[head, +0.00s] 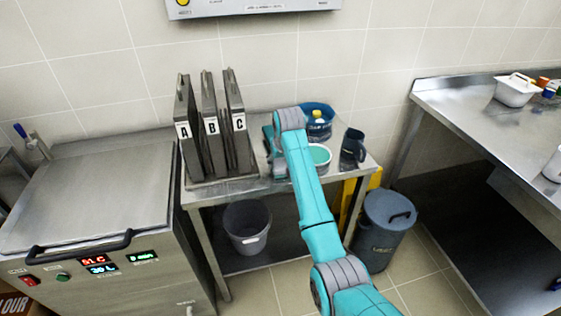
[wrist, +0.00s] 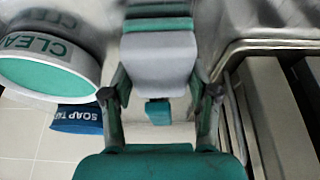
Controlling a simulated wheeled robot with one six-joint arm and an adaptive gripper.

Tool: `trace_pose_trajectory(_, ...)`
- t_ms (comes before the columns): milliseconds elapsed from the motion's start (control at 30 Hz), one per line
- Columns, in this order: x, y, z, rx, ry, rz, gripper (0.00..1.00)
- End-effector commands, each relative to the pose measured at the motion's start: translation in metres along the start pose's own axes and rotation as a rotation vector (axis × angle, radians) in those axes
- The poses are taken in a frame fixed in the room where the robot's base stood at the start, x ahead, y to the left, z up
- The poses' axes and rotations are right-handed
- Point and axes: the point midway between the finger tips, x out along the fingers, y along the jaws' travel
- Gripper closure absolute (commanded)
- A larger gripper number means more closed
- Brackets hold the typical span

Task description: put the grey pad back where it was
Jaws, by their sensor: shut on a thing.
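My gripper (wrist: 160,80) is shut on the grey pad (wrist: 158,60), a small grey block between the two fingers with some teal beside it in the wrist view. The pad is close to the steel table top. In the head view my gripper (head: 277,168) is low over the table, between plate C and the white bowl. Whether the pad touches the table is not clear.
Dark upright plates A, B and C (head: 212,140) stand left of my gripper. The white bowl (head: 320,157), teal inside, is close on the right. A blue tub (head: 317,112) with a yellow-topped item stands behind, a dark jug (head: 352,150) farther right. Bare table (head: 220,188) lies in front.

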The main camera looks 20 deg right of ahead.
Motion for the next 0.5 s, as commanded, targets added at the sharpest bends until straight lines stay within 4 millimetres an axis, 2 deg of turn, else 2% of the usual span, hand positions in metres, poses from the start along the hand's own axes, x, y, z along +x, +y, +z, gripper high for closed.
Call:
trace_pose_trajectory(67, 0.0018, 0.0, 0.0009, 0.0, -0.001, 0.0, 0.73)
trace_pose_trajectory(100, 0.002, 0.0, 0.0009, 0.0, -0.001, 0.0, 0.36)
trace_pose_trajectory(200, 0.0019, 0.0, 0.0009, 0.0, -0.001, 0.0, 0.16)
trace_pose_trajectory(500, 0.0013, 0.0, 0.0006, 0.0, 0.0, 0.0, 0.16)
